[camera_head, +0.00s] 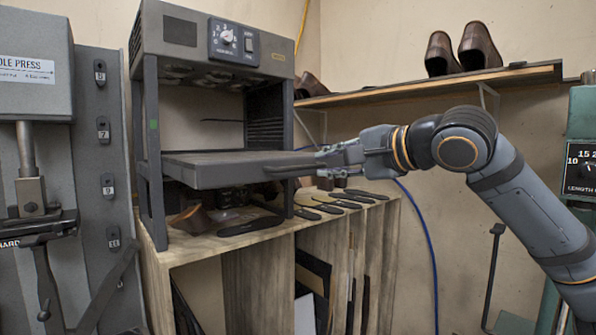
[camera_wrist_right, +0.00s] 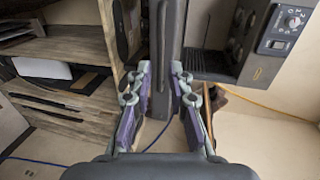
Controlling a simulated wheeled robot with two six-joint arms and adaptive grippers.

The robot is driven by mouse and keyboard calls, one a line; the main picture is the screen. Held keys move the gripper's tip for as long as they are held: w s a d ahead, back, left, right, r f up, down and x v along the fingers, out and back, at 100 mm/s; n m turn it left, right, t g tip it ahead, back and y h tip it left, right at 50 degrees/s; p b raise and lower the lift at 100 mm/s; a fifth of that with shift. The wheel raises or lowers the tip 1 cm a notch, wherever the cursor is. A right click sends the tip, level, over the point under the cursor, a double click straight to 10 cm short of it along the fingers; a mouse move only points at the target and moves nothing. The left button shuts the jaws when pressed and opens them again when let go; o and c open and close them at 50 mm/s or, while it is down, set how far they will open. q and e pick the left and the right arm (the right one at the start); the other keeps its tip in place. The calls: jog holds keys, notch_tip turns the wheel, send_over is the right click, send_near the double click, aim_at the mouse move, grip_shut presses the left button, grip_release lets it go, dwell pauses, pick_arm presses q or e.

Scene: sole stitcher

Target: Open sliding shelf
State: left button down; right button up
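The sliding shelf (camera_head: 225,170) is a flat dark grey slab inside the grey machine (camera_head: 205,35), below its heater-like top unit. It juts out past the machine's front posts, with a dark handle bar along its front edge. My right gripper (camera_head: 328,156) reaches in from the right, at the right end of the shelf's front edge. In the right wrist view its two purple-padded fingers (camera_wrist_right: 160,88) stand apart on either side of the dark shelf edge (camera_wrist_right: 168,40). Whether they touch it I cannot tell. My left gripper is not in view.
A wooden cabinet (camera_head: 205,247) carries the machine, with dark soles (camera_head: 250,226) and a brown shoe piece on top. A wall shelf (camera_head: 430,88) with brown shoes (camera_head: 477,46) is behind my right arm. A press (camera_head: 35,65) stands left, green equipment (camera_head: 582,130) right.

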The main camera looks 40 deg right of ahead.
aim_at(300, 168)
jog(key=p+x, duration=0.3)
jog(key=x, duration=0.1)
jog(key=p+x, duration=0.4)
jog(key=x, duration=0.1)
jog(key=shift+w+r, duration=0.15)
jog(key=shift+r, duration=0.05)
jog(key=shift+w+f, duration=0.15)
jog(key=shift+f, duration=0.1)
jog(key=shift+c, duration=0.4)
grip_shut()
jog(key=shift+w, duration=0.15)
